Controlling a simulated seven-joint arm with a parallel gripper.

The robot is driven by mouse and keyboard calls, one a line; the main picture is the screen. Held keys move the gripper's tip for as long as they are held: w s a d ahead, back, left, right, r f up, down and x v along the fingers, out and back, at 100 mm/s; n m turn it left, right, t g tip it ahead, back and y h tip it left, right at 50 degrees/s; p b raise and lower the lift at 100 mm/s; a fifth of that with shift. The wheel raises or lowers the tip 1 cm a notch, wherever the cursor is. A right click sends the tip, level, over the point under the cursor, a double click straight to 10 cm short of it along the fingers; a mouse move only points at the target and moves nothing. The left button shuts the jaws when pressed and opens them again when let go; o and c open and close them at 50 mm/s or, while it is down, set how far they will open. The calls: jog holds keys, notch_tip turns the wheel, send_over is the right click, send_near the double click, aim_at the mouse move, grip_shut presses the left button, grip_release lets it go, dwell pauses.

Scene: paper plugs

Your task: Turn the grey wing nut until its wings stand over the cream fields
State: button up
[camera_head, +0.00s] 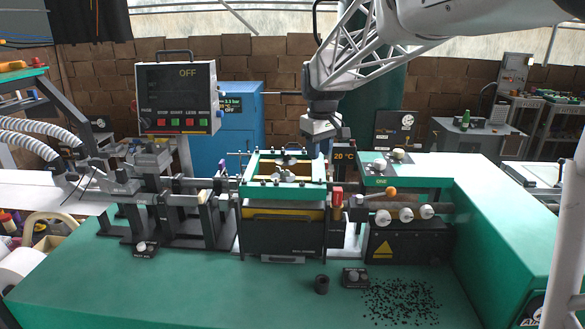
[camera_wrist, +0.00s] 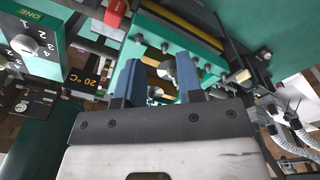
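My gripper (camera_wrist: 158,80) shows two dark blue fingers standing apart in the wrist view, with nothing held between them. In the head view my gripper (camera_head: 320,136) hangs above the right rear part of a green frame (camera_head: 262,190). A small grey metal part (camera_wrist: 166,70), apparently the wing nut, shows beyond the gap between the fingers in the wrist view. In the head view grey parts (camera_head: 289,160) lie inside the green frame. Yellow-cream strips (camera_wrist: 150,62) show beside the grey part. I cannot tell which way the wings point; the fingers partly hide the area.
A control panel reading OFF (camera_head: 178,98) stands at left. A 20 °C display (camera_head: 344,156) and a green box with white knobs (camera_head: 390,178) are to the right of the frame. A red part (camera_head: 337,196) stands at its right edge. The green front surface (camera_head: 190,285) is mostly clear.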

aim_at(283, 173)
jog(key=w+a+f+n, duration=0.1)
jog(key=w+a, duration=0.2)
jog(key=w, duration=0.1)
jog(key=w+a+f+n, duration=0.1)
jog(key=w+a+f, duration=0.1)
jog(key=w+a, duration=0.2)
jog(key=w+a+f+n, duration=0.1)
jog(key=w+a+f, duration=0.1)
jog(key=w+a, duration=0.2)
jog(key=shift+w+f+g, duration=0.15)
jog(key=shift+w+g, duration=0.25)
jog(key=shift+w, duration=0.55)
jog(key=shift+f, duration=0.1)
jog(key=shift+f, duration=3.8)
grip_shut()
